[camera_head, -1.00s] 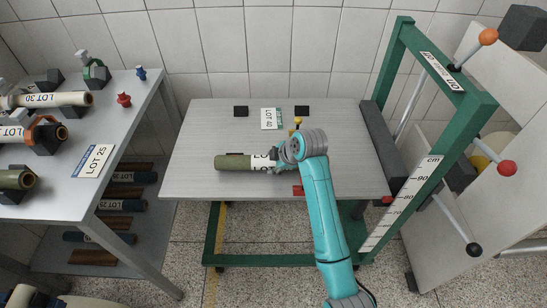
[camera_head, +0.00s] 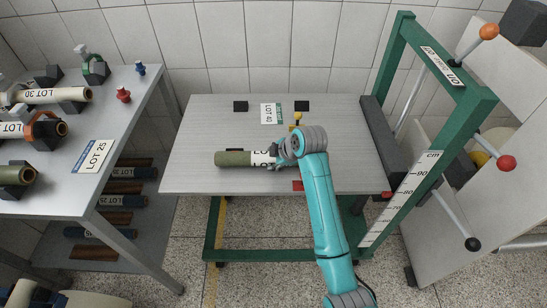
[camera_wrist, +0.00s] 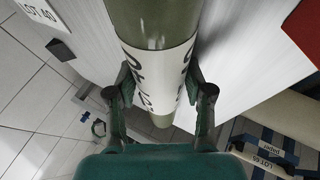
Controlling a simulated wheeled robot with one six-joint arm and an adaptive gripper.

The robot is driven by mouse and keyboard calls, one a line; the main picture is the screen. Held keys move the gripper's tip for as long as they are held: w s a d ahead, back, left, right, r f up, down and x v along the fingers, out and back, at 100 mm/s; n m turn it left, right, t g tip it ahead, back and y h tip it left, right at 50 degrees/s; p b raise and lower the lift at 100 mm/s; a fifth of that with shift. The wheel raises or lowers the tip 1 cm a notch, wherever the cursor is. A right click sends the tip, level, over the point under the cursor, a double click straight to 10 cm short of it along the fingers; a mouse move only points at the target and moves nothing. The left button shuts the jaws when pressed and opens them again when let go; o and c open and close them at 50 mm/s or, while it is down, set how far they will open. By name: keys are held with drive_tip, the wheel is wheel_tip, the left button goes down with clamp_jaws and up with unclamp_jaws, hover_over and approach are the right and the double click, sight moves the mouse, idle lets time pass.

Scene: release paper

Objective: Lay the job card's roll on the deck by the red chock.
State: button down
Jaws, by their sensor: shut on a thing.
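The roll (camera_head: 235,158) is olive green with a white label band and lies across the middle of the grey deck (camera_head: 215,122). My gripper (camera_head: 278,153) is shut on its right part, over the label. In the wrist view, my gripper (camera_wrist: 162,85) has one finger on each side of the roll (camera_wrist: 155,20). I cannot tell whether the roll touches the deck. The red chock (camera_head: 298,186) sits at the deck's front edge, near my gripper. A red block also shows in the wrist view (camera_wrist: 306,28). The job card (camera_head: 271,113), reading LOT 40, lies at the back.
Two black chocks (camera_head: 240,106) (camera_head: 302,105) flank the card, with a yellow piece (camera_head: 297,120) nearby. A green frame (camera_head: 440,130) with a cm scale stands right. A side table (camera_head: 115,105) with other rolls stands left. The deck's left side is clear.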

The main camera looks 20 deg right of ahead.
drive_tip(key=shift+s+f, duration=0.2)
drive_tip(key=shift+f, duration=0.5)
drive_tip(key=shift+c, duration=1.8)
unclamp_jaws()
drive_tip(key=shift+w+f, duration=0.1)
drive_tip(key=shift+r, duration=0.25)
